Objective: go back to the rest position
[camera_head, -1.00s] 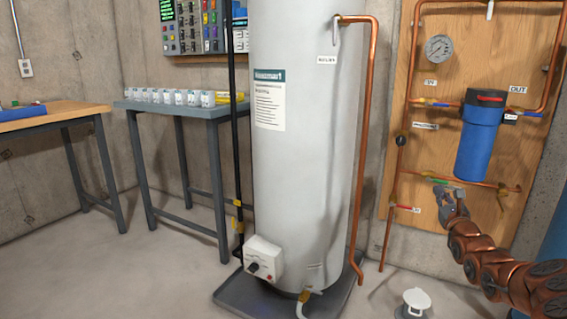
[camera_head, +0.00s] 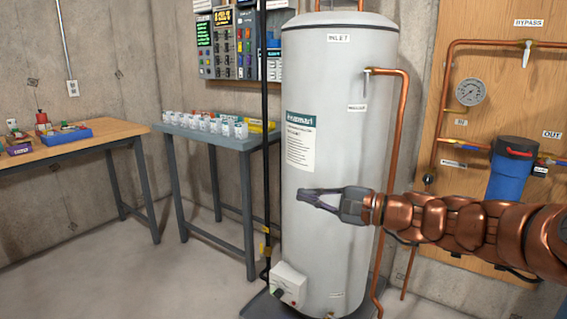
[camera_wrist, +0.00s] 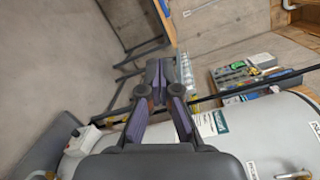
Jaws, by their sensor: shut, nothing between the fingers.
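My gripper (camera_head: 304,197) shows in the head view at the end of my copper-coloured arm, which reaches in from the right. It is in front of the tall grey water heater (camera_head: 337,122) and points left. In the wrist view my gripper (camera_wrist: 158,72) has its fingers together at the tips, with nothing between them. The water heater lies across the lower right of the wrist view (camera_wrist: 270,130). I cannot tell how far my gripper is from the tank's surface.
A grey table (camera_head: 197,140) with several small white boxes and a wooden bench (camera_head: 60,147) stand left. A plywood board (camera_head: 500,65) carries copper pipes, a gauge (camera_head: 471,92) and a blue filter (camera_head: 509,178) at right. The floor at front left is clear.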

